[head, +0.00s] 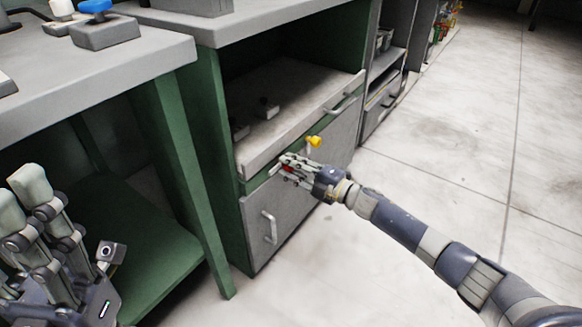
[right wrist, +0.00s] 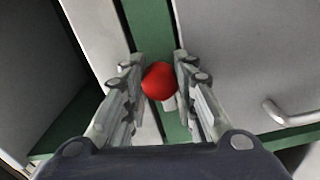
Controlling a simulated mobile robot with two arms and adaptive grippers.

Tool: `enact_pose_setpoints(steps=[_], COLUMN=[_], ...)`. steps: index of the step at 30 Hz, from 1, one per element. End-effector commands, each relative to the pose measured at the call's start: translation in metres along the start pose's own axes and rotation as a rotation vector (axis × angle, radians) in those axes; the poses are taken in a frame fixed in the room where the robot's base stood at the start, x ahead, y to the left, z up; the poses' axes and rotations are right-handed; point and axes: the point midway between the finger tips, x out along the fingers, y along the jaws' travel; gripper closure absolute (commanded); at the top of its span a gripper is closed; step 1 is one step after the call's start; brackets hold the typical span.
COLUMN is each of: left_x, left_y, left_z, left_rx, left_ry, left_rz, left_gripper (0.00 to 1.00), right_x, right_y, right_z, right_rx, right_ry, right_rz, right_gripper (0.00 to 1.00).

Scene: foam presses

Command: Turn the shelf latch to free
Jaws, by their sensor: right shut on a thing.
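A red knob (right wrist: 159,81) sits on the green strip (right wrist: 150,32) of the cabinet front; I take it as the latch's handle. In the right wrist view it is between my right gripper's fingers, which are shut on it. In the head view my right gripper (head: 287,166) is at the cabinet front, just below the pull-out shelf's pale front (head: 262,152), and mostly hides the knob. A yellow knob (head: 314,141) stands out farther along the same strip. My left gripper (head: 24,205) is at lower left, away from the cabinet and partly cut off.
Below the strip is a grey door (head: 262,252) with a bar handle (head: 269,227). A green-legged workbench (head: 190,180) stands at left. The floor (head: 430,180) at right is clear.

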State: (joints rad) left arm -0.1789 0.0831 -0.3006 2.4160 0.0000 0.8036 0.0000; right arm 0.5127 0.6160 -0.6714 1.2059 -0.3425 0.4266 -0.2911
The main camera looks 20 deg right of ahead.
Motion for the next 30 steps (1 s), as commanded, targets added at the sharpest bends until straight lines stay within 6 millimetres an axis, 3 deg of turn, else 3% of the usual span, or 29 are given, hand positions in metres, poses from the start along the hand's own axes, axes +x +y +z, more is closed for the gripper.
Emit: enact_pose_setpoints(steps=[7, 8, 10, 30], left_x=[0.0003, 0.0003, 0.0003, 0.0003], left_y=[0.0000, 0.0000, 0.0000, -0.0001], left_z=[0.0000, 0.0000, 0.0000, 0.0002], left_rx=[0.001, 0.001, 0.001, 0.001], left_ry=[0.001, 0.001, 0.001, -0.002], left_rz=[0.001, 0.001, 0.001, 0.000], left_gripper=[0.57, 0.57, 0.57, 0.57], right_x=[-0.0001, -0.0001, -0.0001, 0.0013], right_y=[-0.0028, -0.0029, -0.0030, 0.0056], right_z=[-0.0027, -0.0027, -0.0028, -0.0026], right_rx=[-0.003, -0.003, -0.003, -0.003], right_ry=[0.006, 0.006, 0.006, 0.009], right_rz=[-0.004, -0.004, -0.004, 0.009], right_gripper=[0.98, 0.70, 0.55, 0.52])
